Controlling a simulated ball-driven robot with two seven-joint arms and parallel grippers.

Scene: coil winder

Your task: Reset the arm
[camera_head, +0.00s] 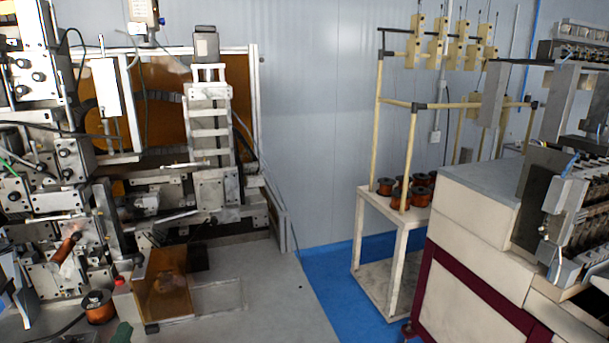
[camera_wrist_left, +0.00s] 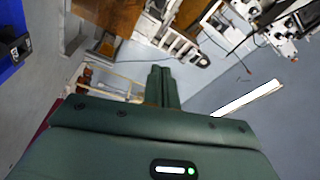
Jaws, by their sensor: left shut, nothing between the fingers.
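My left gripper (camera_wrist_left: 161,85) shows in the left wrist view as a dark green body with its two fingers together, shut and with nothing between them. In the head view only a small dark green part of the left gripper (camera_head: 122,332) shows at the bottom left edge, near a copper wire spool (camera_head: 98,307). The rest of my left arm is out of the head view. My right gripper is in neither view.
A winding machine (camera_head: 210,120) fills the left side. A clear-sided box (camera_head: 217,296) sits low before it. A cream rack (camera_head: 392,235) holds several copper spools. A cream and maroon machine (camera_head: 470,235) stands at right.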

